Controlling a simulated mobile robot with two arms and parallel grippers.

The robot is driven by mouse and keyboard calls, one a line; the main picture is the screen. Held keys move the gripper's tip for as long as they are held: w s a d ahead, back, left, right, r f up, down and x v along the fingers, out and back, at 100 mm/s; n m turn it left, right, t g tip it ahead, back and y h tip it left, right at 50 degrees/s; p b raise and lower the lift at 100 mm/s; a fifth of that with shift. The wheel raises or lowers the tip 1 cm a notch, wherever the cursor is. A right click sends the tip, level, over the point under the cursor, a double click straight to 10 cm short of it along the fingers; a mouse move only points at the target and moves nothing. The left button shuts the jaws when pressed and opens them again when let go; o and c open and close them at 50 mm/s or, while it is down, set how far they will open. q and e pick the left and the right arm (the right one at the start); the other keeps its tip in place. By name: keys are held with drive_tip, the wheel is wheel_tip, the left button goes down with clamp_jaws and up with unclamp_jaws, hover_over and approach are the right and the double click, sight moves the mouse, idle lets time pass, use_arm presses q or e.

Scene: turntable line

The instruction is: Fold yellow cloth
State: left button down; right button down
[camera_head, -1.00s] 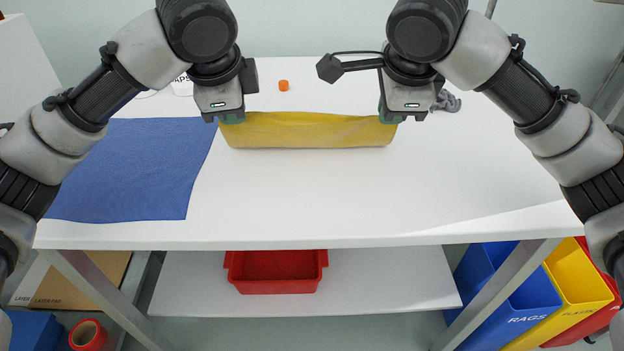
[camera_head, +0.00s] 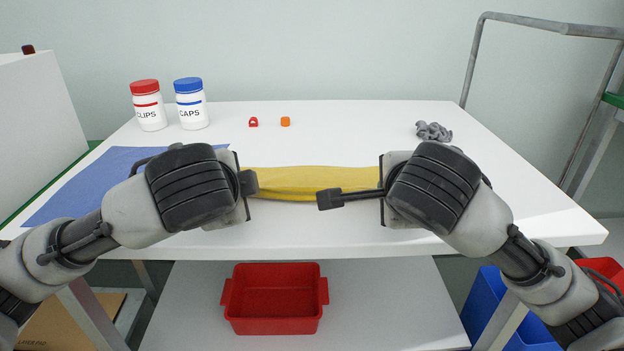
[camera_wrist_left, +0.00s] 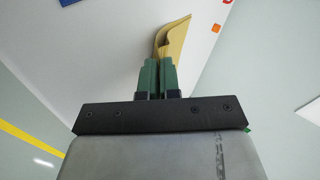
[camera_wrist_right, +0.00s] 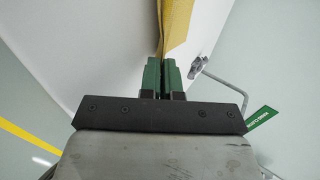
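The yellow cloth (camera_head: 315,182) spans between my two grippers as a narrow folded band above the white table. In the left wrist view its edge (camera_wrist_left: 174,40) runs into the green fingers of my left gripper (camera_wrist_left: 158,68), which are closed together on it. In the right wrist view the cloth (camera_wrist_right: 174,25) likewise runs into the closed green fingers of my right gripper (camera_wrist_right: 161,68). In the head view both sets of fingertips are hidden behind my wrists. Whether the cloth's lower side touches the table cannot be told.
A blue cloth (camera_head: 85,185) lies flat at the left. Two jars, red-lidded (camera_head: 148,105) and blue-lidded (camera_head: 191,103), stand at the back left. Small red (camera_head: 253,122) and orange (camera_head: 285,121) pieces and a grey rag (camera_head: 433,131) lie at the back. A red bin (camera_head: 275,300) sits on the lower shelf.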

use_arm(q)
drive_tip(key=c, duration=1)
unclamp_jaws()
use_arm(e)
drive_tip(key=c, duration=1)
unclamp_jaws()
drive_tip(key=shift+r, duration=0.1)
use_arm(q)
drive_tip(key=r, duration=0.1)
drive_tip(key=s+r, duration=0.1)
drive_tip(key=r, duration=0.1)
drive_tip(key=shift+s+r, duration=0.25)
use_arm(e)
drive_tip(key=r, duration=0.1)
drive_tip(key=s+r, duration=0.1)
drive_tip(key=r, duration=0.1)
drive_tip(key=shift+s+r, duration=0.2)
drive_tip(key=shift+r, duration=0.05)
use_arm(q)
drive_tip(key=s+r, duration=0.4)
drive_tip(key=r, duration=0.1)
drive_tip(key=shift+s+r, duration=0.25)
use_arm(e)
drive_tip(key=s+r, duration=0.4)
drive_tip(key=r, duration=0.1)
drive_tip(key=shift+s+r, duration=0.15)
drive_tip(key=shift+s, duration=0.15)
use_arm(q)
drive_tip(key=shift+f, duration=0.1)
